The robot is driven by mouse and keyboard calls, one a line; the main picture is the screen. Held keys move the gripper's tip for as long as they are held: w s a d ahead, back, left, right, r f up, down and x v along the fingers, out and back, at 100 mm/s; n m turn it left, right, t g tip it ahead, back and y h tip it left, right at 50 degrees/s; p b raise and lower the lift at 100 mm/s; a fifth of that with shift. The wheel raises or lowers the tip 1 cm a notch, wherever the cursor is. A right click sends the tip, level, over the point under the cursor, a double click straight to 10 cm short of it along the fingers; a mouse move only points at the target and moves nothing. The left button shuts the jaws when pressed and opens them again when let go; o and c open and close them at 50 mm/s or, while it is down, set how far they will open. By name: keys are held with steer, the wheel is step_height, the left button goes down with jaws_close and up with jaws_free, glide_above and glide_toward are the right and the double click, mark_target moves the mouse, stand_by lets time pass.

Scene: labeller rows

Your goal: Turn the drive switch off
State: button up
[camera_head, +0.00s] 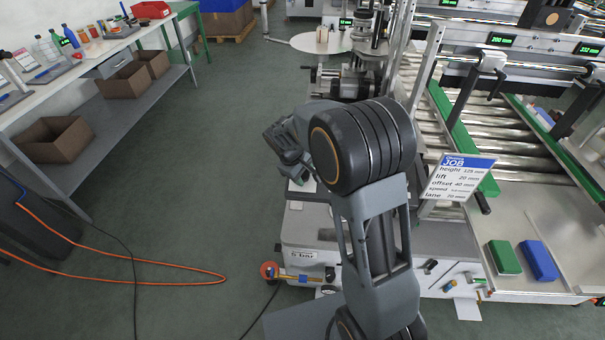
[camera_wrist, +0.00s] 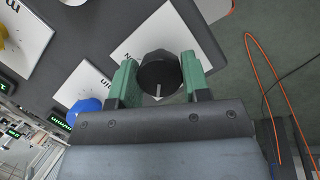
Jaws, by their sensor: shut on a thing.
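A round black knob (camera_wrist: 158,72) with a white pointer line sits on a white label plate (camera_wrist: 165,35) in the wrist view. The pointer line shows on the side towards my gripper. The plate's lettering is mostly covered, so I cannot read the positions. My gripper (camera_wrist: 159,80) has its green fingers on both sides of the knob and is shut on it. In the head view my gripper (camera_head: 288,155) is at the machine's left end, turned away, and my own arm hides the knob there.
In the wrist view a blue button (camera_wrist: 82,110) and a yellow one (camera_wrist: 3,35) are beside the knob on the dark panel. In the head view a JOB sign (camera_head: 460,178) stands right of my arm. An orange hose (camera_head: 130,280) lies on the open floor at left.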

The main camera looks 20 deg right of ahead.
steer(key=o, duration=0.9)
steer(key=v, duration=1.4)
